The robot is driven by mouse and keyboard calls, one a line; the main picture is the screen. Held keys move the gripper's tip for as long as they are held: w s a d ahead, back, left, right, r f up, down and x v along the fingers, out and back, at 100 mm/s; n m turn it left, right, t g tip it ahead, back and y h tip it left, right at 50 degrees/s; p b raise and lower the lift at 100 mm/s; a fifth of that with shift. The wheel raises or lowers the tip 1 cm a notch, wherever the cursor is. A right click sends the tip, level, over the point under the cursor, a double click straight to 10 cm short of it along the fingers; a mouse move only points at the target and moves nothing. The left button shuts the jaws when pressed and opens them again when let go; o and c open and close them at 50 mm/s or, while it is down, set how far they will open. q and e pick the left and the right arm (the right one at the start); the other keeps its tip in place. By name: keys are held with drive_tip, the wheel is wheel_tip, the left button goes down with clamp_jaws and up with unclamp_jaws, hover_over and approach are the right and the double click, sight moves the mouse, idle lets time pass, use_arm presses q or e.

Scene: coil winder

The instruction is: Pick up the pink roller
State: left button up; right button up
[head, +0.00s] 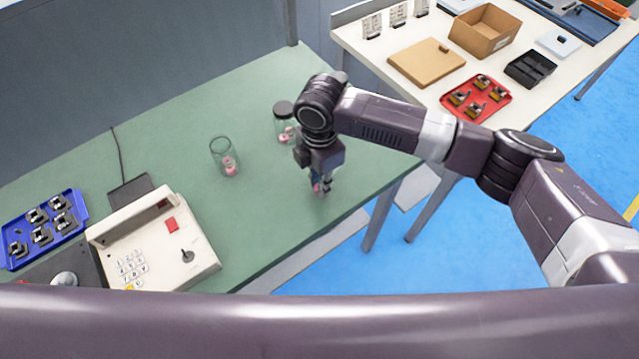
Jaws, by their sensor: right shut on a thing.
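My right gripper (321,190) points down near the right edge of the green table (190,130). It is shut on a small pink thing (317,187), which looks like the pink roller; the fingers hide most of it. An open glass jar (222,148) stands left of the gripper with pink pieces (230,167) at its bottom. A second jar with a dark top (283,108) stands behind the gripper, partly hidden by my right arm, and also shows pink inside. My left gripper is not in view.
A beige control box (200,262) with keypad and a blue tray (72,215) of dark parts sit at the table's left front. A white table (375,50) at the back right holds a red tray (505,95) and a cardboard box (487,42). The green table's middle is mostly clear.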

drive_tip(key=shift+r, duration=0.4)
wheel_tip(320, 180, up, 19)
drive_tip(key=b, duration=0.2)
